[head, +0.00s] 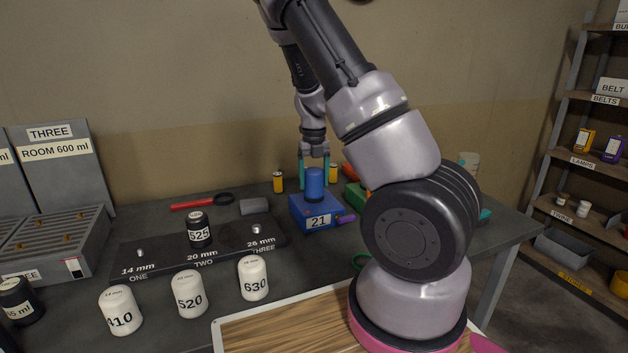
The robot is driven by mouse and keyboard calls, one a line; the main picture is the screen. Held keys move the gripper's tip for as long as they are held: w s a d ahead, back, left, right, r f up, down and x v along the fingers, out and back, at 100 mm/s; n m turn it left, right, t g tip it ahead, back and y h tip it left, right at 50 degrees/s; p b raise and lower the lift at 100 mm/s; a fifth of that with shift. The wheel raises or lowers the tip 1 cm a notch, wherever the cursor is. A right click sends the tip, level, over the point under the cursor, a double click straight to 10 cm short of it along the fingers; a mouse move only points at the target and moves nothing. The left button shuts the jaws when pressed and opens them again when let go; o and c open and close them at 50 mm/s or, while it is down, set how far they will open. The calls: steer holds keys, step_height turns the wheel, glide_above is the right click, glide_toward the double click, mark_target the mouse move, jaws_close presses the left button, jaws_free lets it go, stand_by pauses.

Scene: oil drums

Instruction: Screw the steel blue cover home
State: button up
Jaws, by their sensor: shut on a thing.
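The steel blue cover (315,184) is a blue cylinder standing upright on top of a blue box marked 21 (318,217). My gripper (314,172) points straight down over it, with one teal finger on each side. It is shut on the cover. The seam between the cover and the box is too small to judge, so I cannot tell how tightly it sits. A purple piece (346,219) sticks out at the box's right front.
A black plate (165,256) left of the box bears a black 525 canister (199,230). White canisters 410 (121,311), 520 (189,294) and 630 (253,278) stand in front. A red-handled tool (200,203) and a grey cylinder (254,206) lie behind. Grey bins (50,245) stand left.

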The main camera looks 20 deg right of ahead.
steer(key=m, duration=0.4)
steer(key=shift+m, duration=0.3)
steer(key=shift+m, duration=0.8)
steer(key=m, duration=0.4)
steer(key=shift+m, duration=0.4)
steer(key=o, duration=1.6)
steer(key=shift+c, duration=0.2)
